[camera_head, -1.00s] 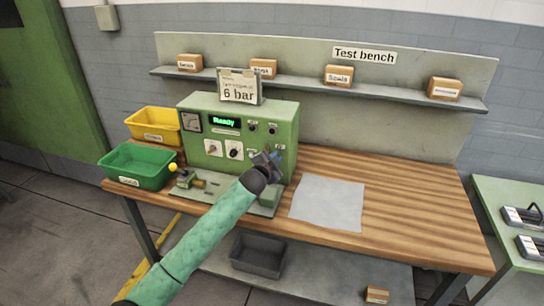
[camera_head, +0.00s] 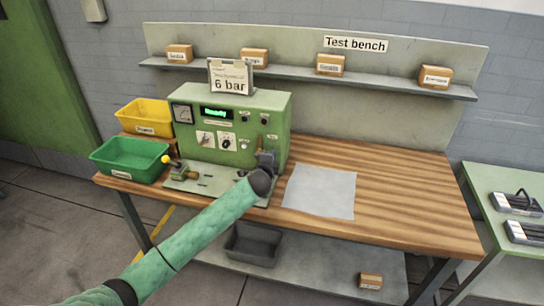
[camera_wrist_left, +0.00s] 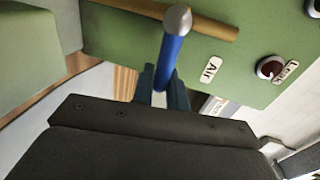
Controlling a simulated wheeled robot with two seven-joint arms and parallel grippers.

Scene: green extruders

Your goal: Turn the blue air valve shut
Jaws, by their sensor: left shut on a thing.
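The blue air valve lever (camera_wrist_left: 173,55), with a round metal end, shows in the left wrist view beside the "Air" label (camera_wrist_left: 211,68) on the green panel. My left gripper (camera_wrist_left: 162,88) is shut on the lever, a dark finger on each side of it. In the head view my left gripper (camera_head: 266,158) is at the right part of the green test unit (camera_head: 275,115) and hides the valve. The unit's display (camera_head: 216,113) is lit green. My right gripper is not in view.
A "6 bar" sign (camera_head: 230,77) stands on the unit. A yellow bin (camera_head: 146,117) and a green bin (camera_head: 129,158) are at its left. A grey sheet (camera_head: 320,191) lies at its right. The wooden bench top (camera_head: 400,200) further right is clear.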

